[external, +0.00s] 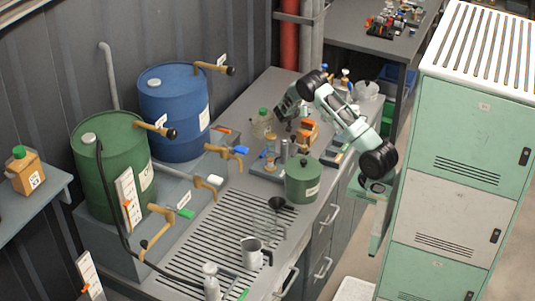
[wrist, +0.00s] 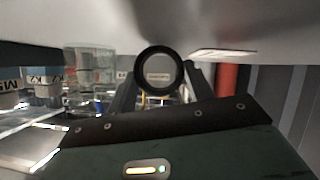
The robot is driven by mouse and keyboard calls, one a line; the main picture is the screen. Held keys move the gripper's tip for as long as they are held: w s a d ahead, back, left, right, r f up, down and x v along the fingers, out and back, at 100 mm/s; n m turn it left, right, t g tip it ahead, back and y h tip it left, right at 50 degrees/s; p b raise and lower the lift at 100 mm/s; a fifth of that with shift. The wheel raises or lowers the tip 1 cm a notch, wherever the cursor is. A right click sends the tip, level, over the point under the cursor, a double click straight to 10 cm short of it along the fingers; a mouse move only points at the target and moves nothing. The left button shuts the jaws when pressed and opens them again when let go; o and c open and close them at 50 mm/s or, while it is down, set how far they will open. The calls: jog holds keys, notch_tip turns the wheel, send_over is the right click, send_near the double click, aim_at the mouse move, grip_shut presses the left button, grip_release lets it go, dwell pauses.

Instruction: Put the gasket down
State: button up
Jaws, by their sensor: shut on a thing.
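The gasket (wrist: 138,72) is a dark ring, seen face-on in the wrist view with a light patch showing through its hole. My gripper (wrist: 160,88) is shut on it, with one dark finger on each side of the ring. In the external view my gripper (external: 281,114) is over the back part of the bench, near a clear bottle with a green cap (external: 263,124). The gasket is too small to make out there. I cannot tell how high above the bench it is.
The grey bench (external: 238,218) carries a green lidded pot (external: 303,182), a metal mug (external: 251,252) and small orange parts (external: 307,131). Blue (external: 176,115) and green (external: 112,165) drums stand at the left. A clear jar (wrist: 90,66) is left of the ring in the wrist view.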

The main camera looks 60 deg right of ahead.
jog(key=shift+f+b, duration=0.15)
jog(key=shift+b, duration=0.15)
jog(key=o, duration=0.9)
jog(key=shift+o, duration=0.2)
jog(key=shift+r+p, duration=0.2)
jog(key=shift+p, duration=0.1)
jog(key=shift+w+a+r, duration=0.1)
jog(key=shift+w+a, duration=0.05)
jog(key=shift+a, duration=0.2)
jog(key=b+v, duration=0.1)
jog(key=v, duration=0.3)
jog(key=shift+a+r+b, duration=0.15)
jog(key=shift+r+b, duration=0.2)
jog(key=shift+r, duration=0.2)
notch_tip(320, 180, up, 6)
jog(key=shift+b, duration=0.45)
